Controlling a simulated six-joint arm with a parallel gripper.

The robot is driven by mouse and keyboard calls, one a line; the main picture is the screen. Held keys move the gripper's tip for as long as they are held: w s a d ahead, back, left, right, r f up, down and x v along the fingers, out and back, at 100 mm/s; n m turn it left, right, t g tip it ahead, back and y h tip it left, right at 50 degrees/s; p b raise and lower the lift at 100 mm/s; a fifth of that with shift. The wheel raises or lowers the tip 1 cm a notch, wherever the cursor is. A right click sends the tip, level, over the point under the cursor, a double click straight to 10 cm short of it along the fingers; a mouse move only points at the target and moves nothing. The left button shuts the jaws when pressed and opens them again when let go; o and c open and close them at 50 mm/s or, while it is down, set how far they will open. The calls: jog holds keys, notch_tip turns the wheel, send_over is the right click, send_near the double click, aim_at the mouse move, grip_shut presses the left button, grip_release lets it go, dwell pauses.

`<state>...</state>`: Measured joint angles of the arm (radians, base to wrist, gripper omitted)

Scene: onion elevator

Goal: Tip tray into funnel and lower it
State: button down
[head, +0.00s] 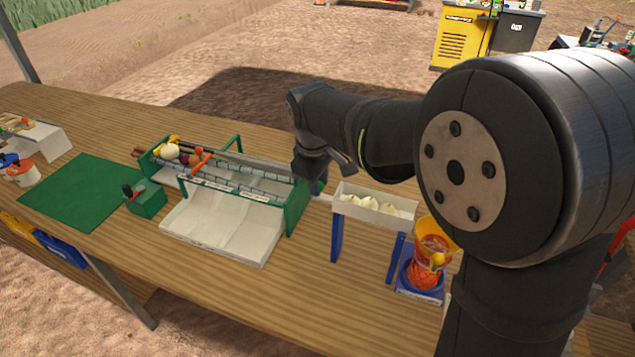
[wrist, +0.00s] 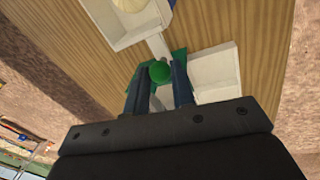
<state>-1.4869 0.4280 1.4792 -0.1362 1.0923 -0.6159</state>
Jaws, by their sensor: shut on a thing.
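The white tray (head: 372,217) rests on blue legs right of the green sorting frame and looks roughly level. It holds a few pale onions (head: 369,203). The yellow funnel (head: 450,240) is just off the tray's right end, above an orange-red net bag (head: 425,272) on a blue base. My gripper (head: 314,184) is at the tray's left end; its fingertips are mostly hidden in the head view. A pale bar runs from the knob to the tray (wrist: 108,28).
The green sorting frame (head: 292,208) stands close on the left, with a white bin (head: 220,228) in front and vegetables on top. A small green box (head: 147,203) and green mat (head: 85,190) lie farther left. The wooden table front is clear.

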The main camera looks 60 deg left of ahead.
jog(key=w+d+r+g+y, duration=0.4)
jog(key=r, duration=0.5)
jog(key=shift+m, duration=0.3)
jog(key=shift+w+r, duration=0.1)
dwell(0.5)
jog(key=c, duration=1.2)
grip_release()
jog(key=shift+c, duration=0.2)
jog(key=v, duration=1.7)
jog(key=shift+w+d, duration=0.15)
jog(key=shift+d, duration=0.15)
